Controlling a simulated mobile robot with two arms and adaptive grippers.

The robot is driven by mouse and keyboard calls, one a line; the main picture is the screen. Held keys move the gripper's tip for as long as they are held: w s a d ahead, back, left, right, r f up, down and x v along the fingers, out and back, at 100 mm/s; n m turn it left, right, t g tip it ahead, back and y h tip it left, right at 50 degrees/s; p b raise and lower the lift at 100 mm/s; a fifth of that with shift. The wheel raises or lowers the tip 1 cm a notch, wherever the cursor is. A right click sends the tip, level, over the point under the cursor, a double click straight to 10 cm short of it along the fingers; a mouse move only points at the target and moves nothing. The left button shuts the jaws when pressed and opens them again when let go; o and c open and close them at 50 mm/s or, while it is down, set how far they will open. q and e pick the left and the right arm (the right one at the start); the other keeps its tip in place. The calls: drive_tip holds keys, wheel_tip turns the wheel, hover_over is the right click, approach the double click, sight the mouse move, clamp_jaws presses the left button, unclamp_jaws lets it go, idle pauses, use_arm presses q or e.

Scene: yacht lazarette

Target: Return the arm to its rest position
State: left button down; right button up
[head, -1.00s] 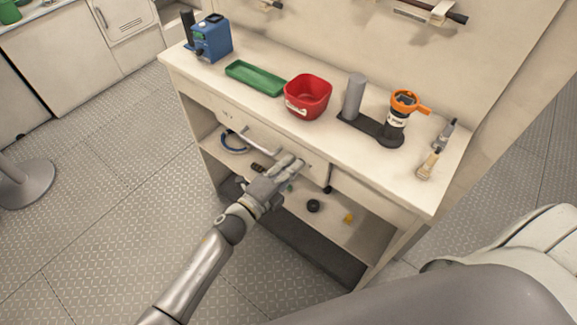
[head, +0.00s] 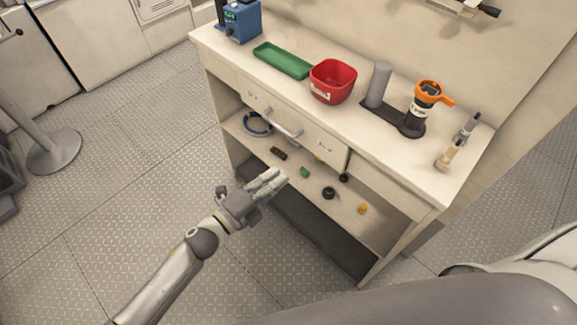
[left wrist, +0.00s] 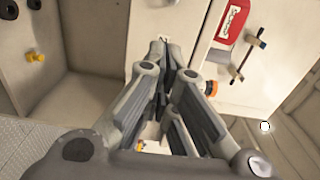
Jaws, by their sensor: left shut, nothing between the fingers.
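My left gripper (head: 272,182) is shut and empty in the head view, in front of the workbench (head: 400,188) and apart from it. It is near the height of the lower shelf, to the left of the small items there. In the left wrist view the fingers of my left gripper (left wrist: 162,62) close together with nothing held between them. My left arm reaches in from the bottom left of the head view. My right gripper is not seen in either view.
On the bench top stand a blue device (head: 240,20), a green tray (head: 282,60), a red bin (head: 333,80) and an orange-topped device (head: 424,105). A drawer (head: 290,128) shows below. The shelf (head: 345,205) holds several small items. The floor (head: 110,170) at left is open.

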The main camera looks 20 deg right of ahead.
use_arm(q)
drive_tip(key=s+a+f+n+y, duration=0.2)
drive_tip(key=a+f+n+y, duration=0.3)
drive_tip(key=a+f+n, duration=0.65)
drive_tip(key=s+a+f+n+y, duration=0.2)
drive_tip(key=a+f+n+y, duration=0.35)
drive_tip(key=f, duration=1.05)
drive_tip(key=s+a+f+n+g+y, duration=0.3)
drive_tip(key=s+a+f+n+y, duration=0.15)
drive_tip(key=s+a+f, duration=0.75)
drive_tip(key=s+a+f+n+g, duration=0.1)
drive_tip(key=s+f+n+g, duration=0.1)
drive_tip(key=s, duration=0.9)
drive_tip(key=s+a+f+n+g, duration=0.2)
drive_tip(key=s+f+n+g, duration=0.1)
drive_tip(key=s, duration=0.8)
drive_tip(key=shift+s+f+n+y, duration=0.35)
drive_tip(key=shift+f+n, duration=0.2)
drive_tip(key=shift+f, duration=0.15)
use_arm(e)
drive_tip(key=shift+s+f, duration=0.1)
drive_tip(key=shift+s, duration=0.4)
use_arm(q)
drive_tip(key=shift+a, duration=0.1)
